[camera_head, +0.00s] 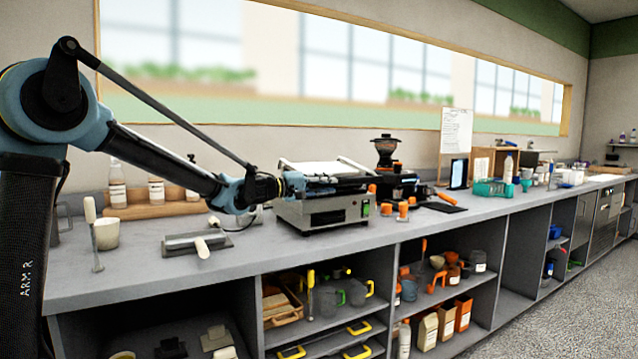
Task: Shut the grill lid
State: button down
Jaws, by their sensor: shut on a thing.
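The panini grill (325,213) is a grey metal box with a green switch on its front right, standing on the counter in the head view. Its lid (310,168) shows a pale top and sits low over the base. Whether the lid meets the base all along is hard to tell, as my arm crosses in front of it. My gripper (345,184) is dark and reaches in from the left at the lid's front, shut on the lid. Its fingertips are small and blend with the dark parts of the grill, so the exact grip is not clear.
A flat press tool (199,243) and a beige cup (107,233) stand on the counter at left. Bottles (157,189) stand behind my arm. Orange-handled coffee tools (403,210) and a grinder (385,152) are right of the grill. Open shelves lie below the counter.

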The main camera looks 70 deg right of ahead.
jog(key=shift+w, duration=0.1)
jog(key=c, duration=1.4)
grip_release()
jog(key=shift+o, duration=0.2)
jog(key=v, duration=1.2)
